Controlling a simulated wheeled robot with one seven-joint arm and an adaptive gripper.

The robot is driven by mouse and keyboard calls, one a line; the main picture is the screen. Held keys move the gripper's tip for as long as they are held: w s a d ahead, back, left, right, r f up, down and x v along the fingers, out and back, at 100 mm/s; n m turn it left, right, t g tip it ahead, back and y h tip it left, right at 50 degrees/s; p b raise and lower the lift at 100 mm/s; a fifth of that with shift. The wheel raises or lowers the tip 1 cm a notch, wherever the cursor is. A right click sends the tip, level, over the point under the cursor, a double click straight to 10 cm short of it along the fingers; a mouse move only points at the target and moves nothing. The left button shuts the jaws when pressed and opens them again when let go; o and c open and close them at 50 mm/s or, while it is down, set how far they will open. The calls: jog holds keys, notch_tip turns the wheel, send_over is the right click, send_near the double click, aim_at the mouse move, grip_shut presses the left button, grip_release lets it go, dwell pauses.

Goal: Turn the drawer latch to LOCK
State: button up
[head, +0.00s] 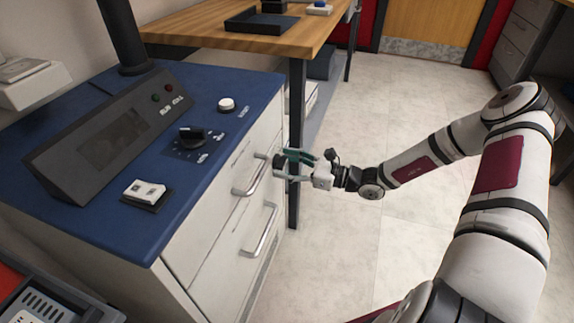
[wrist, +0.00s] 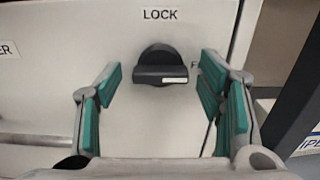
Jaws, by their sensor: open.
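The drawer latch (wrist: 160,68) is a black round knob with a horizontal grip bar on the pale drawer front. The white mark on its bar is at the right end, beside a label starting with F that my finger partly covers. The LOCK label (wrist: 160,14) is straight above the knob. My gripper (head: 290,166) is open at the cabinet's right side in the head view. In the wrist view its green-padded fingers stand left and right of the latch, with gaps on both sides. In the head view I cannot make out the latch behind the gripper.
Two bar handles, upper (head: 251,175) and lower (head: 261,231), stick out of the cabinet front near my gripper. The blue cabinet top (head: 215,80) carries a control panel, a black dial (head: 192,134) and a white button. A wooden table (head: 190,29) stands behind. The floor to the right is clear.

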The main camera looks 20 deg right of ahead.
jog(key=c, duration=1.2)
jog(key=shift+o, duration=0.3)
jog(key=n+p, duration=0.3)
jog(key=n, duration=0.1)
jog(key=shift+r+n, duration=0.1)
jog(key=shift+n, duration=0.2)
jog(key=shift+n+p, duration=4.05)
jog(key=shift+n, duration=2.65)
